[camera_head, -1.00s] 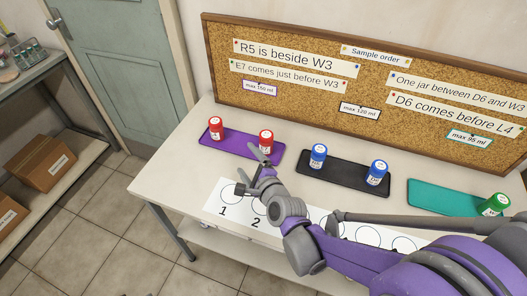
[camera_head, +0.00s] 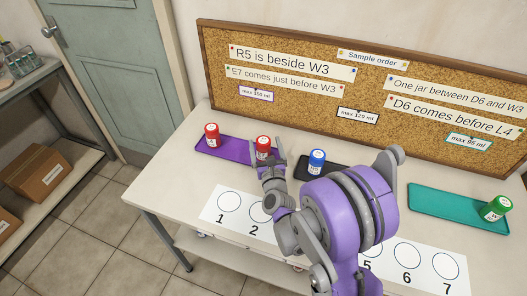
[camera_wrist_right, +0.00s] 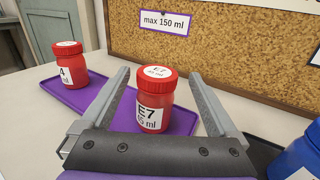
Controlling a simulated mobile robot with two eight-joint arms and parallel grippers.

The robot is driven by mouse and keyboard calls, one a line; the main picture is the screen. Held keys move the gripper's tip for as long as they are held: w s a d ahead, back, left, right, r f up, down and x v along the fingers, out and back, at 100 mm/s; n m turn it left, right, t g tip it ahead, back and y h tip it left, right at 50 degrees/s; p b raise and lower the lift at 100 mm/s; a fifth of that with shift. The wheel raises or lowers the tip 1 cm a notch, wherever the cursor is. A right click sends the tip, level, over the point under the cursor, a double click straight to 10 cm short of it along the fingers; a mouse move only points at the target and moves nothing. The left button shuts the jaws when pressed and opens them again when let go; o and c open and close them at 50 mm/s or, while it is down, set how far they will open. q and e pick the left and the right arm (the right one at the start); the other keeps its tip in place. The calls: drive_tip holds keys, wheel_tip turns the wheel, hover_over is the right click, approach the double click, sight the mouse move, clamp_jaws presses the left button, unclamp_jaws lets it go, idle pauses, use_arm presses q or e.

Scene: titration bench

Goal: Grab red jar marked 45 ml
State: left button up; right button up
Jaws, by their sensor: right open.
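A red jar labelled E7 (camera_head: 263,143) stands upright on the purple mat (camera_head: 237,151), towards its right end. In the right wrist view this E7 jar (camera_wrist_right: 154,103) shows a label ending in "5 ml"; the first digit is not clear. My right gripper (camera_head: 267,158) is open at this jar. In the right wrist view the fingers of my right gripper (camera_wrist_right: 158,80) are on either side of the jar, with gaps visible. A second red jar (camera_head: 211,136) stands at the mat's left end; in the right wrist view this second jar (camera_wrist_right: 69,66) has its label partly hidden.
A blue jar (camera_head: 317,161) stands on a black mat (camera_head: 301,170), partly hidden by my arm. A green jar (camera_head: 496,208) is on a teal mat (camera_head: 446,205). A white numbered strip (camera_head: 222,216) lies in front. A cork board (camera_head: 300,105) stands behind.

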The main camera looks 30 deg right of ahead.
sight(262, 137)
drive_tip(key=x, duration=0.4)
drive_tip(key=shift+w, duration=0.3)
drive_tip(key=shift+a, duration=0.1)
drive_tip(key=c, duration=1.5)
